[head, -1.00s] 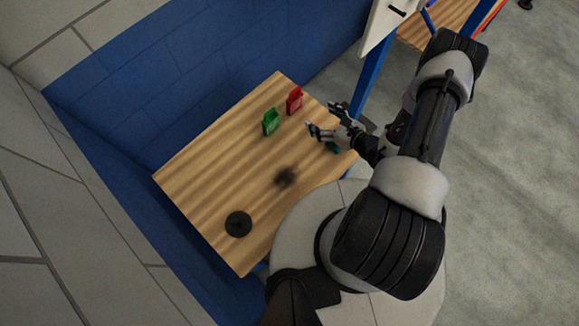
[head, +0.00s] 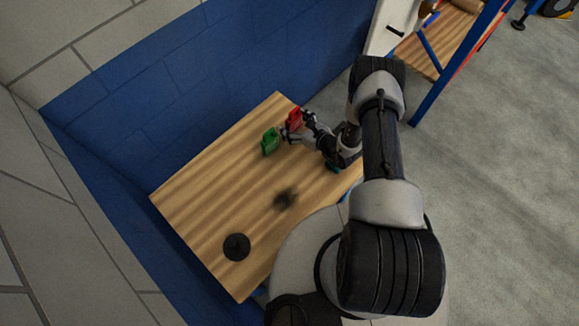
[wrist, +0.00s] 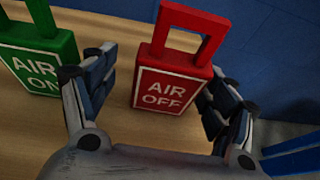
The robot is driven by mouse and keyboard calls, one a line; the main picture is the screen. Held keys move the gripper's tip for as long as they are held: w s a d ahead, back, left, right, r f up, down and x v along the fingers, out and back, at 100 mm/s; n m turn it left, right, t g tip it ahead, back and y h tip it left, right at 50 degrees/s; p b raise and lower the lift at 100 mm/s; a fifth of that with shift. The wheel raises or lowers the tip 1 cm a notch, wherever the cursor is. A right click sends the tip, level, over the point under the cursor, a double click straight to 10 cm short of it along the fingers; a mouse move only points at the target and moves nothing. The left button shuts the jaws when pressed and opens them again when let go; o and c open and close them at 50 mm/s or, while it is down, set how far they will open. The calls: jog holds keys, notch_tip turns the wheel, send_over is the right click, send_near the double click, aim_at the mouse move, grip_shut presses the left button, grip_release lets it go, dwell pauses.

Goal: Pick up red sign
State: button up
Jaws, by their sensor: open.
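The red sign (wrist: 166,88) reads "AIR OFF" and has a loop handle on top. It stands upright on the wooden table near the back wall, and also shows in the head view (head: 294,119). My gripper (wrist: 160,95) is open, with one finger on each side of the red sign. The right finger is very close to the sign's right side; I cannot tell whether it touches. A gap shows between the left finger and the sign. In the head view my gripper (head: 297,127) partly covers the sign.
A green "AIR ON" sign (wrist: 40,62) stands just left of the gripper's left finger, also in the head view (head: 270,141). A black round object (head: 236,247) lies at the table's near left. The blue wall (head: 220,75) rises behind. The wooden table (head: 205,195) is mostly clear.

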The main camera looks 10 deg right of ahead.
jog(key=shift+w, duration=0.1)
jog(key=c, duration=1.2)
jog(key=shift+o, duration=0.2)
jog(key=shift+r, duration=0.15)
